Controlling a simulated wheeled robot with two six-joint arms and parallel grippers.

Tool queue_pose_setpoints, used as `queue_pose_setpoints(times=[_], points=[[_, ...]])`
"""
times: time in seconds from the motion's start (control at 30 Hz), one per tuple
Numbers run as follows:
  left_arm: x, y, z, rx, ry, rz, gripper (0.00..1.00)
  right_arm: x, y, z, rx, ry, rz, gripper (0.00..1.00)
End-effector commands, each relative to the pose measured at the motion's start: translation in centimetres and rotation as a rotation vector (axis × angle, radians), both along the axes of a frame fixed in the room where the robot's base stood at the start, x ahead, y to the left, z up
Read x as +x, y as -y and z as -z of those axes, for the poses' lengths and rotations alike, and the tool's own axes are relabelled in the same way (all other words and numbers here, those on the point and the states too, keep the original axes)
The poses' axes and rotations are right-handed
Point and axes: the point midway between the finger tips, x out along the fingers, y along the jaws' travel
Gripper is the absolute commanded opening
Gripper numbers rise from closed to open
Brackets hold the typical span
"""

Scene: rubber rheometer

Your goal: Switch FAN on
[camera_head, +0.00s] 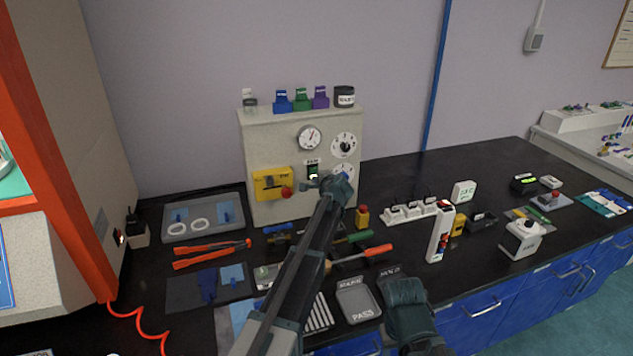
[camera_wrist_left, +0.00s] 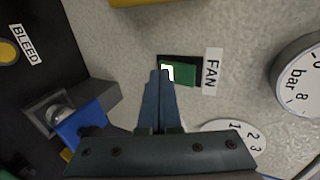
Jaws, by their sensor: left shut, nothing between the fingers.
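The FAN switch (camera_head: 313,172) is a small rocker in a black frame on the front of the pale grey panel box (camera_head: 270,140). In the left wrist view the rocker (camera_wrist_left: 183,74) is green with a bright lit patch at its left end, beside the FAN label (camera_wrist_left: 212,71). My left gripper (camera_wrist_left: 162,74) is shut and empty. Its fingertips overlap the lit end of the rocker; I cannot tell whether they touch it. In the head view my left gripper (camera_head: 318,181) is just below the switch. A dark teal part, probably my right gripper (camera_head: 407,308), is low over the bench; its jaws cannot be made out.
A yellow block with a red knob (camera_head: 272,184) sits left of the switch, dials (camera_head: 343,145) to the right. A blue-handled valve (camera_wrist_left: 85,120) is near my left gripper.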

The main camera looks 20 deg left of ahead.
Motion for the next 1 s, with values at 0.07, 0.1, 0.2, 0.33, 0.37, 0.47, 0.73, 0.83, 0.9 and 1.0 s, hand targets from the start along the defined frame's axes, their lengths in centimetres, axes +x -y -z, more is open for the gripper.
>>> queue_pose_setpoints(times=[0.07,0.1,0.2,0.33,0.37,0.47,0.73,0.83,0.9,1.0], points=[[0.1,-0.1,-0.2,0.000,0.000,-0.001,0.00,0.0,0.0,-0.2,0.000,0.000,0.000,0.50],[0.1,-0.1,-0.3,0.000,0.000,-0.001,0.00,0.0,0.0,-0.3,0.000,0.000,0.000,0.50],[0.1,-0.1,-0.8,0.001,0.001,0.000,0.00,0.0,0.0,-0.8,0.000,0.000,0.000,0.50],[0.2,-0.1,-1.5,0.002,0.002,0.001,0.00,0.0,0.0,-1.4,0.000,0.000,0.000,0.50],[0.2,-0.1,-1.6,0.003,0.003,0.002,0.00,0.0,0.0,-1.5,0.000,0.000,0.000,0.50],[0.2,-0.2,-1.8,0.006,0.003,0.001,0.00,0.0,0.0,-1.7,0.000,0.000,0.000,0.50],[0.2,-0.2,-1.7,0.004,0.002,0.000,0.00,0.0,0.0,-1.6,0.000,0.000,0.000,0.50],[-0.2,-0.2,-1.8,0.004,0.002,-0.001,0.00,0.0,0.0,-1.7,0.000,0.000,0.000,0.50],[-0.8,0.0,-1.9,0.004,0.002,-0.001,0.00,0.0,0.0,-1.9,0.000,0.000,0.000,0.50],[-2.3,0.4,-2.3,0.004,0.002,0.001,0.00,0.0,0.0,-2.2,0.000,0.000,0.000,0.50]])
